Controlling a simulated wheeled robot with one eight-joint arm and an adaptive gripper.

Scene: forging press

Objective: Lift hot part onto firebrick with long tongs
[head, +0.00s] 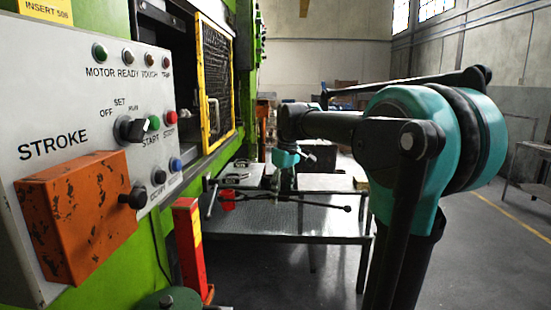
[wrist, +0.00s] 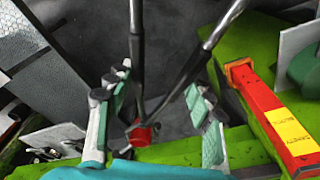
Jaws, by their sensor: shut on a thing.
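My gripper (head: 284,176) is over the metal table, its fingers pointing down. In the wrist view its fingers (wrist: 158,112) stand on either side of the long dark tongs (wrist: 188,72), shut on them. Two dark rods of the tongs converge towards a small red piece (wrist: 140,135). In the head view the tongs (head: 322,204) reach right, low above or on the table; I cannot tell which. The red piece (head: 228,199) is at their left end; whether it is the hot part or belongs to the tongs is unclear. I cannot pick out the firebrick for certain.
The metal table (head: 290,222) stands beside the green press. The control panel (head: 75,120) with an orange box (head: 75,212) is at near left. A red and yellow post (head: 188,250) stands before the table and shows in the wrist view (wrist: 275,115).

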